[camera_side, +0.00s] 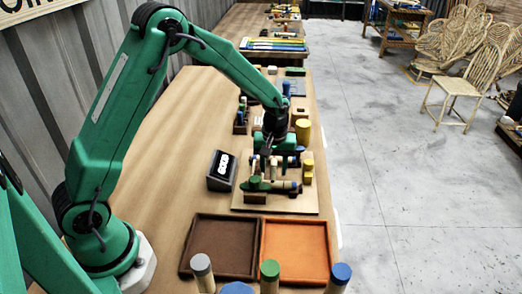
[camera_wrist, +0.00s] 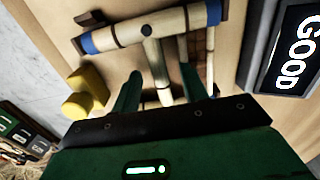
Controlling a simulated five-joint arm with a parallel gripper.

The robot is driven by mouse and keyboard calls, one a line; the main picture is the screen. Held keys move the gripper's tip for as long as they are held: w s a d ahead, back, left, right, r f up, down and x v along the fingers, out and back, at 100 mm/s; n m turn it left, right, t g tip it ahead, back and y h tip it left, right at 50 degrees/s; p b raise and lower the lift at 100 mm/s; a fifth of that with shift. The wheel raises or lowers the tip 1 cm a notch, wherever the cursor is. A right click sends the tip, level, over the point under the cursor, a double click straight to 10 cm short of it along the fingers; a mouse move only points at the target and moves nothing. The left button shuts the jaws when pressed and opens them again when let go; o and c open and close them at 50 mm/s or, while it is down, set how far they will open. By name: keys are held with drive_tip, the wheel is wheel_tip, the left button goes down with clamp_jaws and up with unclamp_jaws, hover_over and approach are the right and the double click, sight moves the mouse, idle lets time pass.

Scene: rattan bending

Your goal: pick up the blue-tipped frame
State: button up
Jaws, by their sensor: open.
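The blue-tipped frame (camera_wrist: 155,65) is in the wrist view, a pale rattan crossbar with a blue band at each end and a stem running down from its middle. My gripper (camera_wrist: 160,82) is open, with one dark green finger on each side of the stem. I cannot tell whether either finger touches it. In the side view my gripper (camera_side: 267,152) points down over the board, among rattan pieces, and the frame is hard to make out there.
The board (camera_side: 247,203) also carries a green-ended piece (camera_side: 270,185) and yellow cylinders (camera_wrist: 90,90). A sign reading GOOD (camera_wrist: 290,45) stands left of the board in the side view (camera_side: 222,170). A brown tray (camera_side: 186,262) and an orange tray (camera_side: 297,250) lie nearer the camera.

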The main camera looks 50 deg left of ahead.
sight(273, 169)
clamp_jaws()
wheel_tip(273, 169, up, 10)
idle(0.9)
drive_tip(key=shift+r, duration=0.1)
idle(0.5)
drive_tip(key=s+r+m, duration=0.6)
drive_tip(key=m, duration=0.3)
drive_tip(key=shift+s+a+r, duration=0.25)
drive_tip(key=shift+a+r, duration=0.05)
